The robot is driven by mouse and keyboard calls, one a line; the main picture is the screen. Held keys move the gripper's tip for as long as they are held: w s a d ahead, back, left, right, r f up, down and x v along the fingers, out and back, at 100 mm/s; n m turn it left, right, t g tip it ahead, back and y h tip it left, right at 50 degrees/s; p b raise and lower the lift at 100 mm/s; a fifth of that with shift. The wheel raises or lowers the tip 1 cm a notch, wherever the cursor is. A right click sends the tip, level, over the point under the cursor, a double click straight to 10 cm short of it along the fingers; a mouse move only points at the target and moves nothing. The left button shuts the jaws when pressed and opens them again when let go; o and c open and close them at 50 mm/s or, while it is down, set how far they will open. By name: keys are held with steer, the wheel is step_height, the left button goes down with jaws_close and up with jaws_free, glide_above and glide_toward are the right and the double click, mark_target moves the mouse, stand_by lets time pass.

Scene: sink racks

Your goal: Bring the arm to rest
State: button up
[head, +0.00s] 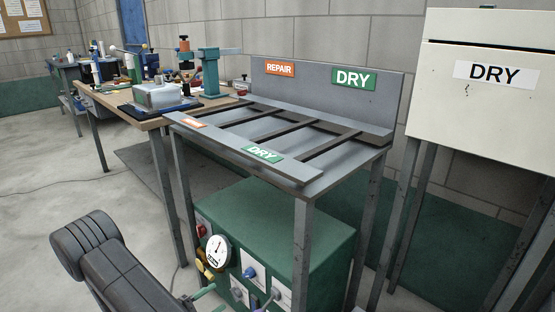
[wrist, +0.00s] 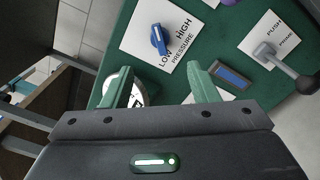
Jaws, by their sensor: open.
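My gripper (wrist: 160,82) is open, with its two green fingers apart and nothing between them in the wrist view. It is in front of the green machine (head: 285,215) under the rack table, facing its panel. In the wrist view a blue knob (wrist: 158,40) on a LOW/HIGH PRESSURE plate is beyond the fingers. The left finger partly hides a round gauge (wrist: 138,97). In the head view my dark arm reaches in from the bottom left, with green finger parts low beside the panel.
The rack table (head: 290,172) with REPAIR and DRY signs stands over the machine, its steel legs close by. A lever (wrist: 265,52) marked PUSH juts out at the right. A white DRY cabinet (head: 480,100) stands at right. Open floor (head: 60,190) lies at left.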

mark_target(245, 276)
steer(key=b+x, duration=0.3)
steer(key=x, duration=0.8)
steer(key=shift+w+d+f, duration=0.1)
steer(key=shift+w+d, duration=0.05)
steer(key=shift+w+d+r+p, duration=0.2)
steer(key=shift+r+p, duration=0.1)
steer(key=shift+p, duration=0.15)
steer(key=n+p, duration=0.3)
steer(key=shift+a+n, duration=0.1)
steer(key=shift+n, duration=0.3)
steer(key=n+p, duration=0.4)
steer(key=n, duration=0.1)
steer(key=shift+f+n+p, duration=0.2)
steer(key=shift+n+p, duration=1)
steer(key=shift+n, duration=0.3)
